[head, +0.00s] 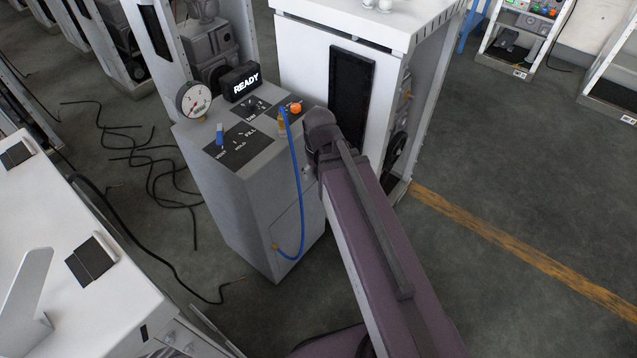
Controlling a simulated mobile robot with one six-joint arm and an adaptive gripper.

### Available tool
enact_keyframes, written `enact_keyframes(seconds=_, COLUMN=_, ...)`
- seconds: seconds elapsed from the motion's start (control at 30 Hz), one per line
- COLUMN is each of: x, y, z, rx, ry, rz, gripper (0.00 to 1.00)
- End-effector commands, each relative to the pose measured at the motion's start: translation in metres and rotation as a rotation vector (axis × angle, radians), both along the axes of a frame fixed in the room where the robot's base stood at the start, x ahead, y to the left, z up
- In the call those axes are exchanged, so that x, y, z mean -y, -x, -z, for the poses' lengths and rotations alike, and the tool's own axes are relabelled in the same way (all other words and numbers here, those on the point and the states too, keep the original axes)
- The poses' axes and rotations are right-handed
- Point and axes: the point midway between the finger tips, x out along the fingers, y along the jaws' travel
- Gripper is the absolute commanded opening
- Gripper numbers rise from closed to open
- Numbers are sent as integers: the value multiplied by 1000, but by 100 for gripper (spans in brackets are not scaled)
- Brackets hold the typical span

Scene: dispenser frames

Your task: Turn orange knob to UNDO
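The orange knob (296,107) sits on the top panel of a grey dispenser cabinet (245,205), near its right back corner. Its pointer direction and any UNDO mark are too small to read. A blue knob (220,134) stands on the left of the panel, near small lettering that seems to read HOLD and FILL. My arm reaches up from the bottom of the picture, and its far end is just right of the cabinet top, close to the orange knob. My gripper is not visible; the arm hides the space behind it.
A round gauge (195,100) and a black READY display (241,82) stand at the panel's back. A blue hose (300,190) loops from a brass fitting down the cabinet front. A white machine (300,55) stands close behind. Black cables (150,165) lie on the floor at left.

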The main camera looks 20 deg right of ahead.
Motion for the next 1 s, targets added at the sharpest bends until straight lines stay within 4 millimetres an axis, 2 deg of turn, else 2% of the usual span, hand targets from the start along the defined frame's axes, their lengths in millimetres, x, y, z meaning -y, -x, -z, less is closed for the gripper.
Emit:
enact_keyframes(seconds=0.1, x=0, y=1, z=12, rx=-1, ry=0, rz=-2, gripper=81)
enact_keyframes(seconds=0.4, x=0, y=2, z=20, rx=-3, ry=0, rz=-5, gripper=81)
enact_keyframes(seconds=0.8, x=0, y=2, z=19, rx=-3, ry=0, rz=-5, gripper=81)
enact_keyframes(seconds=1.0, x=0, y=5, z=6, rx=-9, ry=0, rz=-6, gripper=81)
